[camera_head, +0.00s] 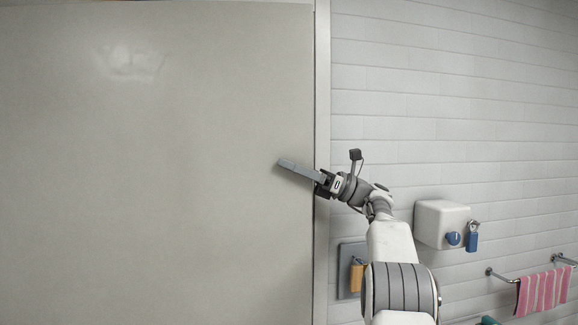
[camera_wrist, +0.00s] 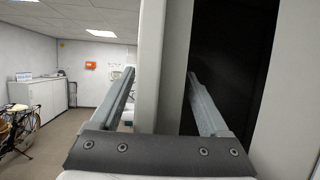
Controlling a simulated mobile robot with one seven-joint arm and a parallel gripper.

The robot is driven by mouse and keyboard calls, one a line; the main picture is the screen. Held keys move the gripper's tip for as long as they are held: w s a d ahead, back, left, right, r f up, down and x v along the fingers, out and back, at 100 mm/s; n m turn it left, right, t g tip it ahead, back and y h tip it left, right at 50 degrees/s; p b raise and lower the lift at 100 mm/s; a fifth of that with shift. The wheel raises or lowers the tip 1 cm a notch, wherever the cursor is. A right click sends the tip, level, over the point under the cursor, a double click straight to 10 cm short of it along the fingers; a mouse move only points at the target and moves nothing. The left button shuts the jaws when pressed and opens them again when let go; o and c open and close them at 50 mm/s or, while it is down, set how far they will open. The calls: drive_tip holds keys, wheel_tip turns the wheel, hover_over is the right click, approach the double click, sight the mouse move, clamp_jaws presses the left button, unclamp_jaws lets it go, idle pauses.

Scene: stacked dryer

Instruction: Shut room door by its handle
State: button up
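The door (camera_head: 150,170) is a large, plain grey panel filling the left half of the head view. Its right edge stands close to a pale vertical frame (camera_head: 322,90). No handle can be made out in either view. My gripper (camera_head: 285,165) reaches from the right across the frame, with its fingers overlapping the door's right edge. In the wrist view my gripper (camera_wrist: 168,90) has its two fingers spread wide. A pale vertical panel or post (camera_wrist: 160,65) shows between them; I cannot tell whether it is door or frame, or whether a finger touches it.
A white tiled wall (camera_head: 450,100) carries a white box (camera_head: 441,222) with a blue padlock (camera_head: 472,238) and a rail with a pink striped towel (camera_head: 543,291). In the wrist view, white cabinets (camera_wrist: 38,97) and a bicycle (camera_wrist: 15,130) stand at left beside open floor.

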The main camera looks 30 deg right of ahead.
drive_tip(key=v, duration=1.2)
drive_tip(key=shift+f, duration=0.15)
